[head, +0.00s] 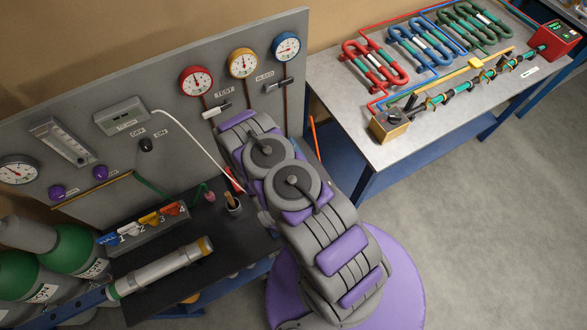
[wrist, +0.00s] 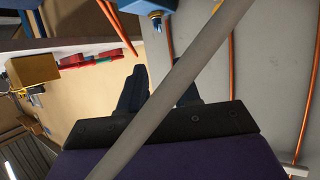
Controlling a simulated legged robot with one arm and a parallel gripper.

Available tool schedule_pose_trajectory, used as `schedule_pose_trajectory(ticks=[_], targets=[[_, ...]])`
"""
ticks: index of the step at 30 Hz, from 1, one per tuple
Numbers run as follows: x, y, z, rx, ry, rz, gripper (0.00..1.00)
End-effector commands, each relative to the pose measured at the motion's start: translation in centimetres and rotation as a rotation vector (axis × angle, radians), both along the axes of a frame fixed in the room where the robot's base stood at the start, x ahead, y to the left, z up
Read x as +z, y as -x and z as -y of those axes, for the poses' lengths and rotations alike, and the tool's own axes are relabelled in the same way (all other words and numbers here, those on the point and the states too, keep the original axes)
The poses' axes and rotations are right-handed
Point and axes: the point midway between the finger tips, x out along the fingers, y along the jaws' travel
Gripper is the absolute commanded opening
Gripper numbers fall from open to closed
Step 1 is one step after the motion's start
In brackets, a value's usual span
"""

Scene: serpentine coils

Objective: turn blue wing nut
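A small blue piece (head: 108,238) sits at the left end of a grey numbered block, by the number 1; it is too small to tell whether it is a wing nut. In the wrist view a blue fitting (wrist: 155,15) shows at the top edge, beyond my fingers; its shape is partly cut off. My gripper (wrist: 160,82) has two dark fingers standing apart, with nothing seen between them. A pale grey bar (wrist: 180,75) crosses in front of the right finger and hides part of it. In the head view my arm hides the gripper.
The upright grey panel (head: 75,115) carries red, yellow and blue gauges. A silver cylinder (head: 160,268) lies on the black bench, with green gas bottles (head: 75,250) at left. A table (head: 390,155) with coloured coils stands at right. Floor is clear at lower right.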

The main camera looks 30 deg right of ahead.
Motion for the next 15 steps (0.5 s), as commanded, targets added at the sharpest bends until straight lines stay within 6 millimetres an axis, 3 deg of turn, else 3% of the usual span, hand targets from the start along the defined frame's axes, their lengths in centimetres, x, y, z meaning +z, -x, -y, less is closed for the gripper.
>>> schedule_pose_trajectory(ticks=[15], targets=[[0.53, 0.99, -0.42, 0.001, 0.000, 0.002, 0.32]])
